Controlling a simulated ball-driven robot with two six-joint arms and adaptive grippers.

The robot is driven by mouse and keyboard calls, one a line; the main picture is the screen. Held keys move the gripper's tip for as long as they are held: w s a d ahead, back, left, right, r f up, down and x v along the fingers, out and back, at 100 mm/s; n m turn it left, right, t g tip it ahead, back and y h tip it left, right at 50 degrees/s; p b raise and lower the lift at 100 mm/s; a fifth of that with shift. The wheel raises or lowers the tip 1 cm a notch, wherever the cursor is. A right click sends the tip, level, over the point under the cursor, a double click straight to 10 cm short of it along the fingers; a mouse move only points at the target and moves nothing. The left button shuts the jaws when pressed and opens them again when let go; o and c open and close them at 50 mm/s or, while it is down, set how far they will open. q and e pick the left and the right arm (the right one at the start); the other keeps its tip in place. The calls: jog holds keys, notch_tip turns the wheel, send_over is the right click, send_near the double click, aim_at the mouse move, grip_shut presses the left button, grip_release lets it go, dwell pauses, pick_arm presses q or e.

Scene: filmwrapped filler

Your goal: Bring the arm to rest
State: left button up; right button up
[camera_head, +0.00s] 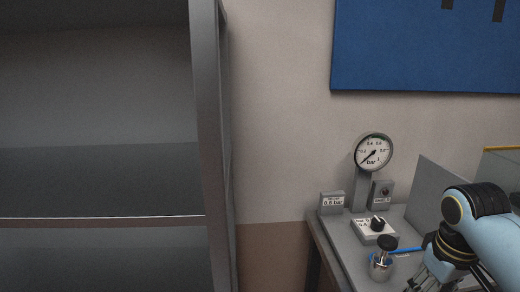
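My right arm, light blue with black joints, comes in at the lower right. Its gripper (425,284) points down over the grey bench (344,258) and is cut off by the bottom edge, so I cannot tell whether it is open or shut. It is just right of a small metal cylinder with a black knob on top (382,266). My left gripper is not in view.
A round pressure gauge (373,152) stands on the bench, with a "0.6 bar" sign (332,203) and a black dial on a pale box (375,227) near it. A grey panel (431,189) rises behind my arm. A dark shelf unit (207,146) fills the left.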

jog(key=s+a+r+m+t, duration=0.1)
jog(key=s+a+r, duration=0.2)
jog(key=s, duration=0.8)
jog(key=s+a+r+t, duration=0.1)
jog(key=s+a+r, duration=0.1)
jog(key=s, duration=0.9)
notch_tip(320, 180, down, 36)
jog(key=s+d+g+b, duration=0.1)
jog(key=s+d+b, duration=0.15)
jog(key=b, duration=0.75)
jog(key=s+f+b, duration=0.3)
jog(key=s+f, duration=0.6)
jog(key=f, duration=0.2)
jog(key=s+f+g+b, duration=0.1)
jog(key=s+f+b, duration=0.3)
jog(key=s+f, duration=0.5)
notch_tip(320, 180, down, 4)
jog(key=shift+s+d+r+m, duration=0.2)
jog(key=shift+d+r+m, duration=0.05)
jog(key=shift+d+m, duration=0.2)
